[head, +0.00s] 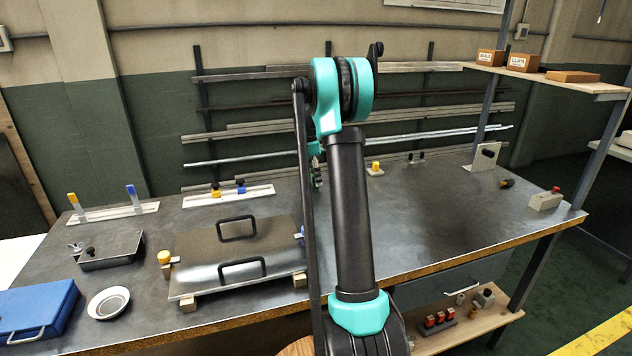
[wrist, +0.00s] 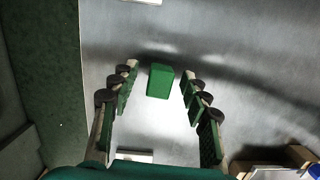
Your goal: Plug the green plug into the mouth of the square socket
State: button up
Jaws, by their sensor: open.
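The green plug (wrist: 160,81) shows in the wrist view as a green block on the grey metal bench top. My gripper (wrist: 160,78) is open, with its fingertips on either side of the plug and visible gaps on both sides. In the head view my gripper (head: 317,178) is mostly hidden behind my arm, low over the bench, and the green plug cannot be made out. I cannot identify the square socket for certain; an upright pale plate (head: 483,160) with a dark spot stands at the back right of the bench.
A metal plate with two black handles (head: 238,253) lies on blocks left of my arm. A yellow-topped piece (head: 375,168) and a grey box with a red button (head: 546,199) stand rightward. The front right bench is clear.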

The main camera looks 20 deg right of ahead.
grip_shut()
jog(key=shift+r, duration=0.1)
